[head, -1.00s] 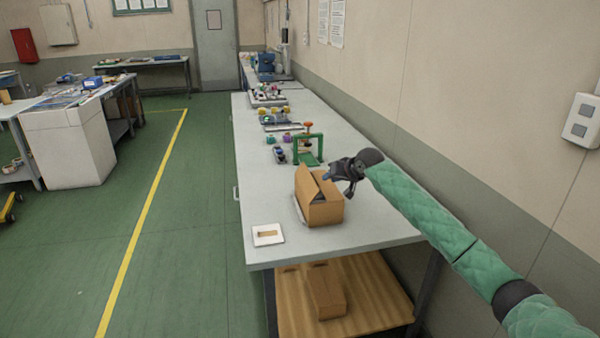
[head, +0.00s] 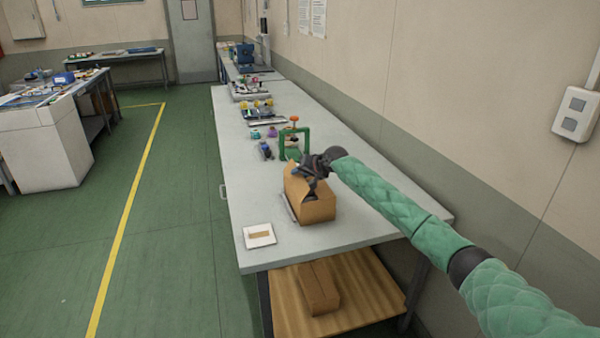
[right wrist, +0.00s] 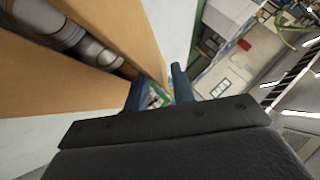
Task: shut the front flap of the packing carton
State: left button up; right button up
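The packing carton (head: 315,211) is a brown box on the near part of the long grey bench in the head view. Its top is partly hidden by my right gripper, and a raised flap edge (head: 291,170) shows at its upper left. I cannot tell the front flap's angle. My right gripper (head: 311,186) is over the carton's top. In the right wrist view its two dark fingers (right wrist: 159,88) are apart with nothing between them. A brown cardboard panel (right wrist: 135,35) lies close beside the left finger. My left gripper is not in view.
A white square plate with a tan piece (head: 260,236) lies left of the carton. A green frame with a red knob (head: 294,143) stands behind it. Another brown box (head: 317,287) is on the wooden lower shelf (head: 365,290). The bench (head: 380,228) is clear right of the carton.

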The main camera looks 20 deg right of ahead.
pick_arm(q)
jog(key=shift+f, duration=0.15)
pick_arm(e)
jog(key=shift+w+f, duration=0.1)
grip_shut()
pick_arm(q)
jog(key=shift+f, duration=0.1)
pick_arm(e)
jog(key=shift+f, duration=0.1)
jog(key=shift+d+f+m+y+b, duration=0.25)
jog(key=shift+f+m+y+b, duration=0.2)
jog(key=shift+y+b, duration=0.35)
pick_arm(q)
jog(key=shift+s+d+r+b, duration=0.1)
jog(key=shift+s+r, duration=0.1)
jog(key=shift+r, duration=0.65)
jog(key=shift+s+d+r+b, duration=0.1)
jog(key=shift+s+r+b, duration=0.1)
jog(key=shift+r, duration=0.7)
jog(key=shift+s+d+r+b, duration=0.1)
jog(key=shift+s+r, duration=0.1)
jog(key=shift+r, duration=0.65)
pick_arm(e)
jog(key=shift+d+r+m, duration=0.1)
jog(key=shift+d+m, duration=0.15)
grip_release()
